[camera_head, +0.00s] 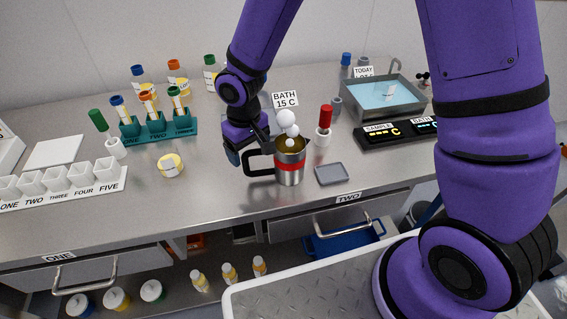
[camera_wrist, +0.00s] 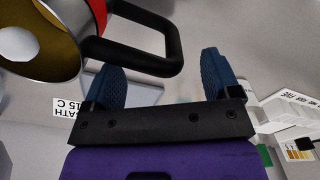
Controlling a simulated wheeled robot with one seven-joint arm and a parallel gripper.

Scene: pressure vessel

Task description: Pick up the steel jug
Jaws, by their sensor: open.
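The steel jug (camera_head: 289,175) stands upright on the steel bench, with a red band and a black handle (camera_head: 258,164) pointing left. White round puffs sit above its mouth. My gripper (camera_head: 240,152) is just left of the handle. In the wrist view, the jug (camera_wrist: 62,62) fills the upper left. Its handle (camera_wrist: 172,42) reaches into the space between the blue fingers of my open gripper (camera_wrist: 160,66). I cannot tell whether a finger touches the handle. In the head view, the far finger is largely hidden.
A grey pad (camera_head: 331,174) and a red-capped bottle (camera_head: 324,128) are close right of the jug. The water bath (camera_head: 385,97) is behind right. Bench front is clear.

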